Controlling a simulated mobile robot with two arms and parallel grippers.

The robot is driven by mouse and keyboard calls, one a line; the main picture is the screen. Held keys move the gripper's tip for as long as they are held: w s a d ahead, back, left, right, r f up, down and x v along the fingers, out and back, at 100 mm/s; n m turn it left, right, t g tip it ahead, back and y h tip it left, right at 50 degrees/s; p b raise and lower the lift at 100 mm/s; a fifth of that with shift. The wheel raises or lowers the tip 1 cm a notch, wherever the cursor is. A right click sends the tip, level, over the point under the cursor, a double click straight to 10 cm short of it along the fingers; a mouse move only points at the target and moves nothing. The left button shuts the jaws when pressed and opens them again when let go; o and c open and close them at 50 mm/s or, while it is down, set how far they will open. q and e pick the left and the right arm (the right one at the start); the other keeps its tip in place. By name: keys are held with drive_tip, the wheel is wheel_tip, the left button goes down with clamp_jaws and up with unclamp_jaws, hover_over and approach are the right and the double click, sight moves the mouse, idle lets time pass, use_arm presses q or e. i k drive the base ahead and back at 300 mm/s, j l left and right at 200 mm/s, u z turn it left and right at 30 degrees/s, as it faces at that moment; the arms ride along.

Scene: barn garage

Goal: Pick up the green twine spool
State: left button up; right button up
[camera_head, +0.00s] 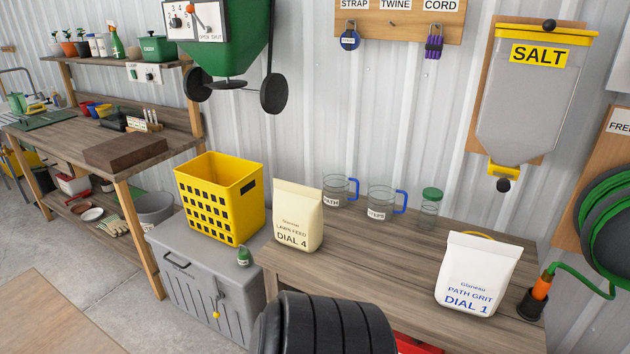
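A small green item with a pale label (244,257), which looks like the green twine spool, sits on the grey chest's lid near its front right corner. It is in front of the yellow basket and left of the wooden bench. A hook board (385,20) on the wall is labelled STRAP, TWINE and CORD. A blue spool (349,39) hangs under STRAP and a purple one (434,43) under CORD. Nothing hangs under TWINE. Neither of my grippers is in view.
The yellow basket (222,197) stands on the grey chest (205,283). The bench (385,262) beside it holds two bags (298,222) (478,275), two mugs and a jar. A black ribbed shape (335,322) fills the bottom middle; I cannot tell what it is.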

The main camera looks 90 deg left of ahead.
sight(244, 258)
drive_tip(key=u, duration=3.3)
drive_tip(key=i+j+z, duration=0.1)
drive_tip(key=i+j, duration=0.15)
drive_tip(key=i+j+z, duration=0.15)
drive_tip(key=j, duration=0.25)
drive_tip(key=i+j+z, duration=0.1)
drive_tip(key=i+j, duration=0.2)
drive_tip(key=i+j+z, duration=0.15)
drive_tip(key=j, duration=0.35)
drive_tip(key=i, duration=0.05)
